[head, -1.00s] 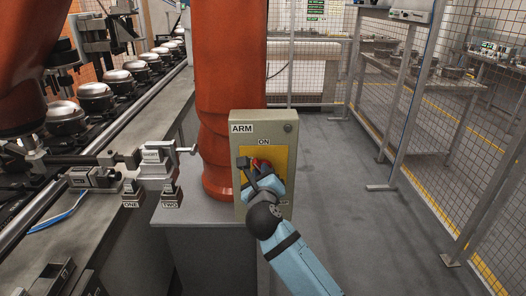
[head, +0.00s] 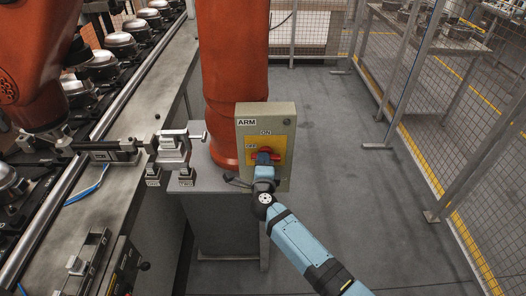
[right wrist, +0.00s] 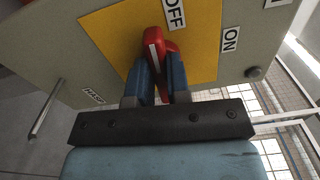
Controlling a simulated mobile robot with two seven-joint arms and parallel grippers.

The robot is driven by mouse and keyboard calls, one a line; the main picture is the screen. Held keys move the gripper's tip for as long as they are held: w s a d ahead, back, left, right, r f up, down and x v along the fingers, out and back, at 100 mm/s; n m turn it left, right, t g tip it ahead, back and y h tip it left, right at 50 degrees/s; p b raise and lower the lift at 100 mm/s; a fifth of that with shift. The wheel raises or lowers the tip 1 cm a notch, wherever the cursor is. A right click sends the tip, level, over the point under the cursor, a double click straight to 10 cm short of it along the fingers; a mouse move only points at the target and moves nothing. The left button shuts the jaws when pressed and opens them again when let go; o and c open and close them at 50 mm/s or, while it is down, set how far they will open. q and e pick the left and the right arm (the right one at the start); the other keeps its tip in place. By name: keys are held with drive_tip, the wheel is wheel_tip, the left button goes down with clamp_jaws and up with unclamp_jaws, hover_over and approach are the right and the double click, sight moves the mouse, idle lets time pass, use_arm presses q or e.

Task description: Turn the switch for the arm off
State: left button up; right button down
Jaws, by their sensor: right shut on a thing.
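The arm switch is a red rotary handle (head: 264,155) on the yellow plate (head: 281,143) of a grey-green box (head: 243,136) labelled ARM. The ON label (head: 265,133) is above the handle and the OFF label (head: 250,148) is to its left. The handle lies roughly crosswise, with one end toward OFF. My right gripper (head: 265,171) is at the handle from the front. In the right wrist view its blue fingers (right wrist: 160,83) are closed on both sides of the red handle (right wrist: 153,45), below the OFF label (right wrist: 175,14). My left gripper is not in view.
The orange robot column (head: 234,65) stands right behind the box. A conveyor with several compressors (head: 100,65) and clamps (head: 172,148) is on the left. Mesh fencing (head: 465,150) bounds the right side. The grey floor (head: 335,150) between box and fence is clear.

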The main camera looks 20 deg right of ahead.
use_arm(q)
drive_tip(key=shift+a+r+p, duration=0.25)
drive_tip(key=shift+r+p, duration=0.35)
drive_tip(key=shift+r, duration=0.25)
use_arm(e)
drive_tip(key=shift+n, duration=0.6)
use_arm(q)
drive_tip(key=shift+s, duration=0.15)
use_arm(e)
drive_tip(key=c, duration=1.1)
unclamp_jaws()
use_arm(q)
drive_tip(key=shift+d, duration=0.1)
use_arm(e)
drive_tip(key=shift+f, duration=0.1)
